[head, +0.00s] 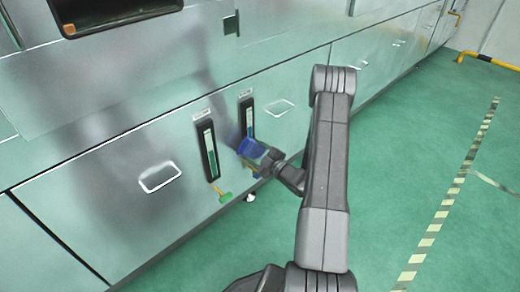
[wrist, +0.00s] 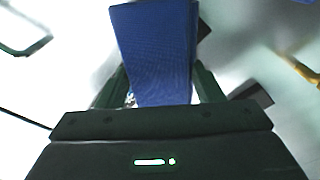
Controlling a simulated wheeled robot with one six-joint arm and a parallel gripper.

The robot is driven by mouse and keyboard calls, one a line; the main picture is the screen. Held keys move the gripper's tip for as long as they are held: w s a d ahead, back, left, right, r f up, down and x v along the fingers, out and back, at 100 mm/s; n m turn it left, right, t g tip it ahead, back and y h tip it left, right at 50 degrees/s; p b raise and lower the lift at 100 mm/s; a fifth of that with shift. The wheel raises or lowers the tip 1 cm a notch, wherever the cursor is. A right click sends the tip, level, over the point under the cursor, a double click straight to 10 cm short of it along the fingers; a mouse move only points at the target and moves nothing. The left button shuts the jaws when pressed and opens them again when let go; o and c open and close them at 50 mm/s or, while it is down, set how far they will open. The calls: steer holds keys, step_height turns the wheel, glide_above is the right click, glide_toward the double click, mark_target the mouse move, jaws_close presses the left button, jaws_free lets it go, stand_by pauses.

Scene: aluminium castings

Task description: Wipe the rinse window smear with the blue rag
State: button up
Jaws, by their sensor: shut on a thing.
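The blue rag (head: 251,148) hangs in my gripper (head: 262,163) in front of the machine's steel side. In the wrist view the rag (wrist: 158,45) stands up between the two fingers of my gripper (wrist: 160,85), which are shut on it. Two upright gauge windows in black frames are on the panel: a left window (head: 209,150) and a right window (head: 247,115). The rag covers the lower end of the right window; I cannot tell if it touches. Their labels are too small to read, and I make out no smear.
Recessed pulls (head: 160,177) are set in the panels on both sides. The green floor (head: 400,190) to the right is clear, with a striped line (head: 440,214). A yellow rail (head: 490,60) stands far right.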

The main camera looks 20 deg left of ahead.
steer(key=shift+s+a, duration=0.45)
steer(key=shift+s, duration=0.15)
steer(key=shift+s+d, duration=0.25)
steer(key=shift+d, duration=0.1)
steer(key=shift+p+v, duration=0.4)
steer(key=shift+v, duration=2.2)
steer(key=shift+r, duration=0.15)
steer(key=shift+v, duration=1.5)
steer(key=shift+s+r, duration=0.1)
steer(key=shift+r, duration=0.05)
